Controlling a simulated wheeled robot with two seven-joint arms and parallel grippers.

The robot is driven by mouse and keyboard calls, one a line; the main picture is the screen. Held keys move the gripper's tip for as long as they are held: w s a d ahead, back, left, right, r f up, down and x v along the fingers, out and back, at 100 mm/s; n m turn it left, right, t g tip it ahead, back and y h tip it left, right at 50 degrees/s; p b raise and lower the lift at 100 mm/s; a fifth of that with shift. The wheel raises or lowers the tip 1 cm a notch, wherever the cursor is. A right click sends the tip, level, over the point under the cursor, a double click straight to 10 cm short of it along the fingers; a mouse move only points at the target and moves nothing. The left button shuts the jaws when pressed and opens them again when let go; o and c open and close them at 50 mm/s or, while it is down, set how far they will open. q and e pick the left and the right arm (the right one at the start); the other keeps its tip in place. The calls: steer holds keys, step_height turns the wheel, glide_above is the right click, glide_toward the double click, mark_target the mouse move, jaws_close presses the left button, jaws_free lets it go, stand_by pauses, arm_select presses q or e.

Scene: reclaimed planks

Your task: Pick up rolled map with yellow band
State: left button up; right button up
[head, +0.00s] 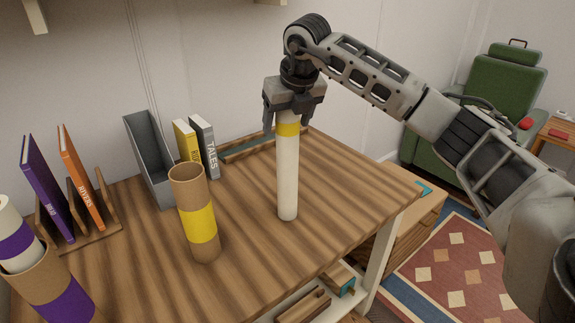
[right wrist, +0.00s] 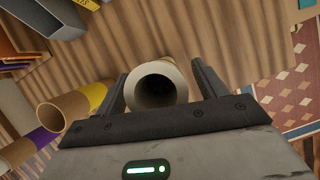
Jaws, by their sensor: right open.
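The rolled map with the yellow band (head: 288,180) stands upright on the wooden table, a white tube with its band near the top. My right gripper (head: 293,122) is directly above it, pointing down, with its fingers on either side of the map's top end. In the right wrist view the map's hollow white end (right wrist: 158,88) lies between the two open fingers (right wrist: 160,85), with a gap visible on the right side. My left gripper is not in view.
A cardboard tube with a yellow band (head: 199,225) stands left of the map. Purple-banded tubes (head: 45,285) are at the lower left. A book rack (head: 95,215), a grey file holder (head: 150,160) and two books (head: 205,145) stand behind. The table's right side (head: 350,180) is clear.

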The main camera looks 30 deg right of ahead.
steer(key=c, duration=1.3)
steer(key=shift+c, duration=0.2)
steer(key=shift+r, duration=0.15)
